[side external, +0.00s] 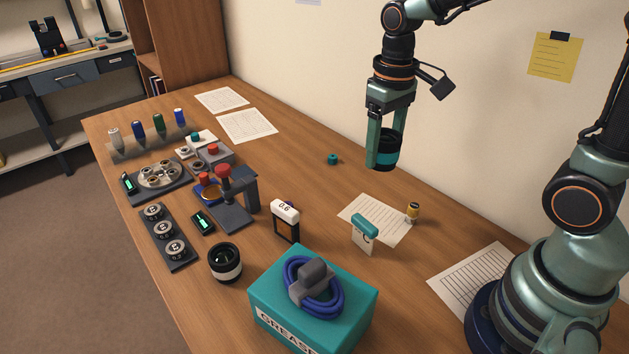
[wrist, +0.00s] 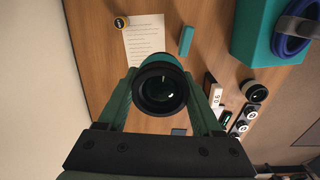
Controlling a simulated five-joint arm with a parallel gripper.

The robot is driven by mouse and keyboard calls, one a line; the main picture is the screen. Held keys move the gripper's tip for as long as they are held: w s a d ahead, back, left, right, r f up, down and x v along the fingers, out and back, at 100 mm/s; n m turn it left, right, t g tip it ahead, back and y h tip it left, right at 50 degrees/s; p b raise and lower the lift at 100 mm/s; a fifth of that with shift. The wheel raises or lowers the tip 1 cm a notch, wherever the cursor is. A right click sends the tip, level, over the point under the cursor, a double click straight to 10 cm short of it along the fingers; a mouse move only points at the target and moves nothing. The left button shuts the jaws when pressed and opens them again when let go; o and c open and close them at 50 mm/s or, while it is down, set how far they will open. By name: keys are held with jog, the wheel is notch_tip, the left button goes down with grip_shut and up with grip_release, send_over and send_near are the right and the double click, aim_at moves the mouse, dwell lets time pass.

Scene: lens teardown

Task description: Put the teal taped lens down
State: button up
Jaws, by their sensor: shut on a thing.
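My gripper (side external: 378,149) is shut on the teal taped lens (side external: 389,151), a black barrel with a teal band near its lower end. It holds the lens upright in the air above the back part of the table. In the wrist view the lens (wrist: 160,90) sits between the two fingers of my gripper (wrist: 162,98), with its dark glass end facing the camera and a bit of teal showing at its far rim. A second lens, black with a white band (side external: 225,263), stands on the table at the front.
A teal grease box (side external: 345,318) with a coiled blue cable stands at the front. A small teal-topped stand (side external: 364,233), a small yellow-and-black pot (side external: 413,212) and a paper sheet (side external: 375,220) lie below right. Tool racks and trays fill the left. Bare wood (side external: 300,180) lies mid-table.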

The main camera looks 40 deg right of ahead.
aim_at(373, 280)
jog(key=s+a+r+n, duration=0.2)
jog(key=s+a+n, duration=0.1)
jog(key=s+a, duration=0.6)
notch_tip(373, 280, down, 20)
jog(key=shift+r, duration=0.2)
jog(key=shift+f, duration=0.15)
dwell(0.3)
jog(key=o, duration=1.5)
